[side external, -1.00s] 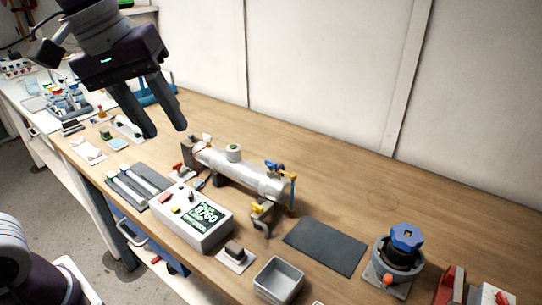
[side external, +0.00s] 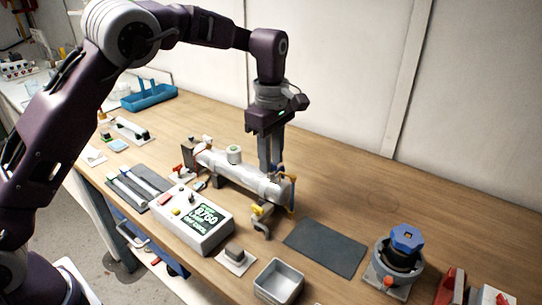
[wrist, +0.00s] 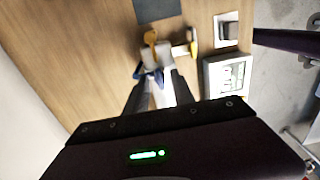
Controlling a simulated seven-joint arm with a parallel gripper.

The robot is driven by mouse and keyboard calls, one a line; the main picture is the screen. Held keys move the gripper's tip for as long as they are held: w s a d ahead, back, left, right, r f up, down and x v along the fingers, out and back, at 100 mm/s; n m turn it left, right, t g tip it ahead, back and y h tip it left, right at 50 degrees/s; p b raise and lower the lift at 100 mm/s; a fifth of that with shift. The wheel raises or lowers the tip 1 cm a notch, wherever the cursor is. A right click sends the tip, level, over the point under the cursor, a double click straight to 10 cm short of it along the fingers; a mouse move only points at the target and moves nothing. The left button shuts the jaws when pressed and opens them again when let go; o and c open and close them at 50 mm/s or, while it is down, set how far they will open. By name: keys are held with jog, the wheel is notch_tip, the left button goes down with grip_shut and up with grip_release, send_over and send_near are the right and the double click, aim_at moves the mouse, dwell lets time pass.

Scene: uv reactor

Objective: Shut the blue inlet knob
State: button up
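The reactor is a pale horizontal cylinder (side external: 225,164) on the bench, with a white cap on top. The blue inlet knob (wrist: 149,76) is at its right end and shows in the wrist view close to my fingertips. In the side view my fingers mostly hide it. My gripper (side external: 271,170) points down over that end of the cylinder. In the wrist view its fingers (wrist: 157,80) stand apart, with the knob at or between their tips. I cannot tell whether they touch it.
A white meter box (side external: 193,221) with a green display stands in front of the cylinder. A dark mat (side external: 325,248), a grey open bin (side external: 278,281) and a blue-topped round device (side external: 405,240) lie to the right. The bench behind the cylinder is clear.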

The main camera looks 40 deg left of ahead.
grip_shut()
jog(key=shift+m, duration=0.3)
jog(key=m, duration=0.6)
jog(key=shift+m, duration=0.3)
jog(key=m, duration=1)
jog(key=shift+m, duration=0.5)
grip_release()
